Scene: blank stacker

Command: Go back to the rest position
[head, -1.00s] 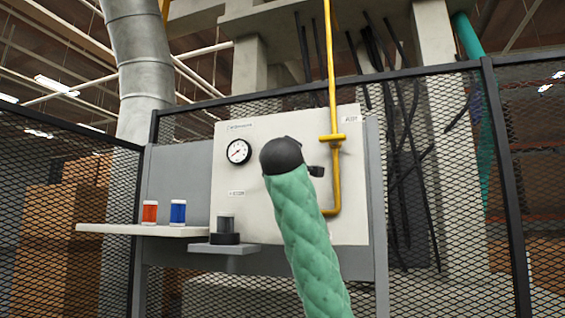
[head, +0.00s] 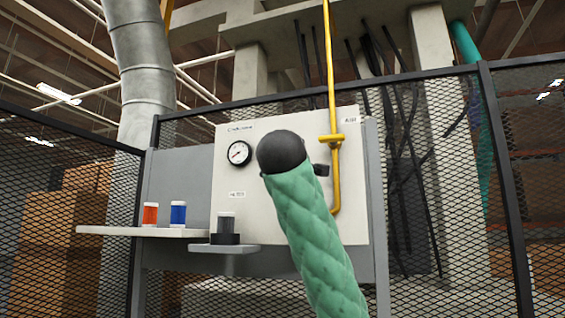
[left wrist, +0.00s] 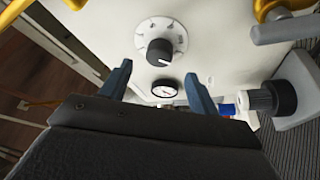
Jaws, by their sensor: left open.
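My left gripper (left wrist: 157,75) shows in the left wrist view as two blue-grey fingers, spread apart with nothing between them. They point toward the white panel (left wrist: 105,22), with a gap to it. A black knob (left wrist: 160,52) on a round white dial shows just beyond the fingertips, and a small gauge (left wrist: 165,88) shows between the fingers. In the head view, an arm of mine in a green padded sleeve with a dark rounded end stands before the panel (head: 275,225). No fingers show there. My right gripper is not in view.
A gauge (head: 239,153) and a yellow pipe (head: 333,90) are on the panel. A shelf (head: 120,231) holds an orange-red container (head: 150,214) and a blue one (head: 178,213). A dark cylinder (head: 226,224) stands on a lower ledge. Mesh fencing (head: 445,215) surrounds the panel.

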